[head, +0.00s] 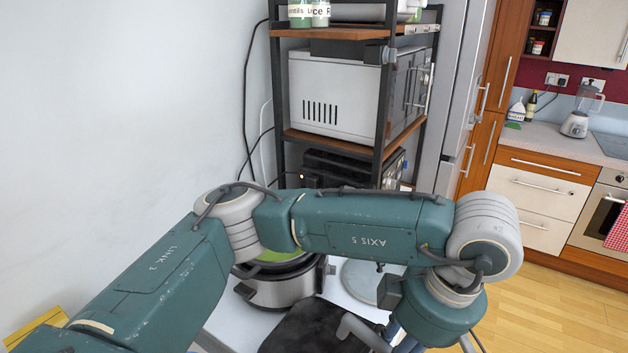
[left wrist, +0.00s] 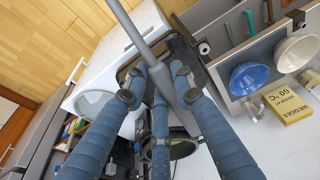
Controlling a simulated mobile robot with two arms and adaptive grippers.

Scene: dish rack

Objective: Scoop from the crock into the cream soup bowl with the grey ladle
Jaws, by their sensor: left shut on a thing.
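The crock (head: 283,287) stands on the white surface in the head view, partly behind my left arm, with green contents showing. In the left wrist view its green contents (left wrist: 183,149) show between my fingers. My left gripper (left wrist: 155,82) is shut on the grey ladle (left wrist: 130,28), whose long shaft runs up and left out of that view. I cannot make out the ladle's bowl end. A cream bowl (left wrist: 296,54) is at the right edge of the left wrist view, well apart from the gripper. My right gripper is not in view.
A blue bowl (left wrist: 248,78) is beside the cream bowl, with a yellow box (left wrist: 290,103) close by. A black shelf rack with a microwave (head: 333,95) stands behind the crock. A pale round item (head: 362,282) lies right of the crock.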

